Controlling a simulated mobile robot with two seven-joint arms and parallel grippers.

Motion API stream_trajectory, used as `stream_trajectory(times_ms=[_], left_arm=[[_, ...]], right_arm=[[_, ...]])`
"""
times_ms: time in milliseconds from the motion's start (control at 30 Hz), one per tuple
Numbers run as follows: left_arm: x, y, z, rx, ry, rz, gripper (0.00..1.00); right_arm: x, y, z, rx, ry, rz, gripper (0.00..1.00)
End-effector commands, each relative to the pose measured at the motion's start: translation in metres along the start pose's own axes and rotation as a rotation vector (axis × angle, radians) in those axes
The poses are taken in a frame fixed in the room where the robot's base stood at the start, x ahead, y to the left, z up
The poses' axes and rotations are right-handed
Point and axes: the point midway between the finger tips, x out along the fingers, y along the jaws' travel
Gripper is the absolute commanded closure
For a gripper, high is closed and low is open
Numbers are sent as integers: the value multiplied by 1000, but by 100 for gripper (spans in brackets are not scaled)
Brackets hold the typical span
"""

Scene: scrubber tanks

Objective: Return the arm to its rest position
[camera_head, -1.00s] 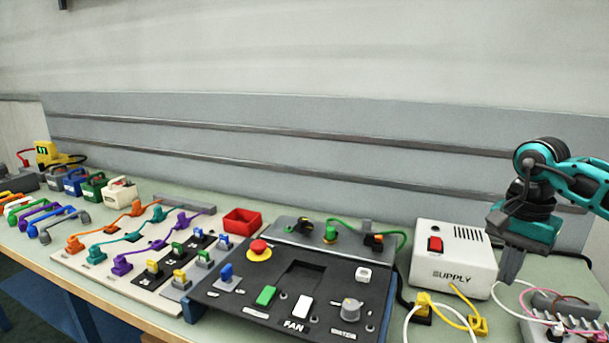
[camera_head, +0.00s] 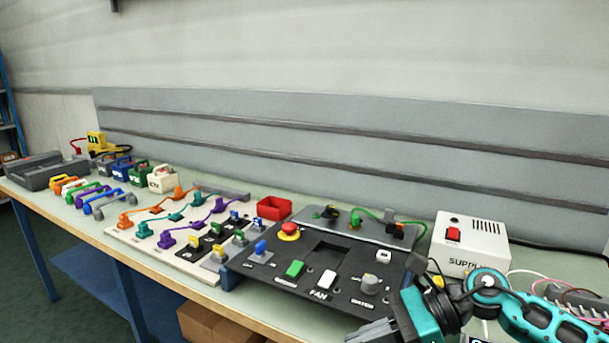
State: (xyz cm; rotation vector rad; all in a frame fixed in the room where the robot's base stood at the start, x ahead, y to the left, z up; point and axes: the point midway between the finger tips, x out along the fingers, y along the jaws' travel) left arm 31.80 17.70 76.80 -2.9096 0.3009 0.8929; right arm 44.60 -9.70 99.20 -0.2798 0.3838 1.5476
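My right arm comes in from the lower right with teal and black links. Its gripper (camera_head: 372,331) hangs low at the bottom edge, in front of the black control panel (camera_head: 300,262) and the table's front edge. The grey fingers point left and lie close together; I see nothing held, but whether they are fully shut is unclear. The arm partly covers the white supply box (camera_head: 470,240) and what lies in front of it. My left arm and gripper are not in view.
The panel carries a red button (camera_head: 289,231) and several switches. Left of it are a board with coloured cables (camera_head: 130,236), a red tray (camera_head: 273,208), several coloured handles and small boxes. A cardboard box (camera_head: 215,325) is below the table. Space before the table's left part is free.

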Motion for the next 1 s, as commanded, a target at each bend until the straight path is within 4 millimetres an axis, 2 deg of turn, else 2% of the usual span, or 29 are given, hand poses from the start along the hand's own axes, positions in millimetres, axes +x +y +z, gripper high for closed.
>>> stream_trajectory(times_ms=[33, 100, 200, 267, 367, 467, 567, 600, 667, 733, 767, 800, 900, 1000], left_arm=[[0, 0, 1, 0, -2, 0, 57], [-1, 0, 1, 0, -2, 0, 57], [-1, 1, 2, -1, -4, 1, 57], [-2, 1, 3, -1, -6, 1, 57], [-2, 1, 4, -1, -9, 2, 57], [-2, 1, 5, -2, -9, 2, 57], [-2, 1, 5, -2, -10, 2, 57], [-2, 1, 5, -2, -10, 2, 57], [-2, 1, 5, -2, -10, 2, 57], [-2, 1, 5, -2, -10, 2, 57], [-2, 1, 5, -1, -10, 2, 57], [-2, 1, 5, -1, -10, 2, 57], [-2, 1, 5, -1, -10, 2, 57], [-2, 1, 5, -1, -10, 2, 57]], right_arm=[[19, 8, 10, 138, -136, -7, 100], [34, 11, 24, 343, -315, -26, 100], [42, 9, 34, 664, -563, -47, 100], [42, 6, 34, 870, -706, -56, 100], [37, -2, 18, 1230, -940, -71, 100], [28, -6, -18, 1603, -1170, -86, 100], [21, 1, -69, 1981, -1400, -105, 100], [19, 8, -93, 2129, -1494, -116, 100], [17, 22, -129, 2341, -1633, -131, 100], [17, 44, -168, 2559, -1785, -154, 100], [17, 54, -182, -2503, 1750, 154, 100], [18, 68, -199, -2403, 1687, 153, 100], [20, 94, -228, -2218, 1576, 152, 100], [22, 111, -242, -2119, 1518, 153, 100]])
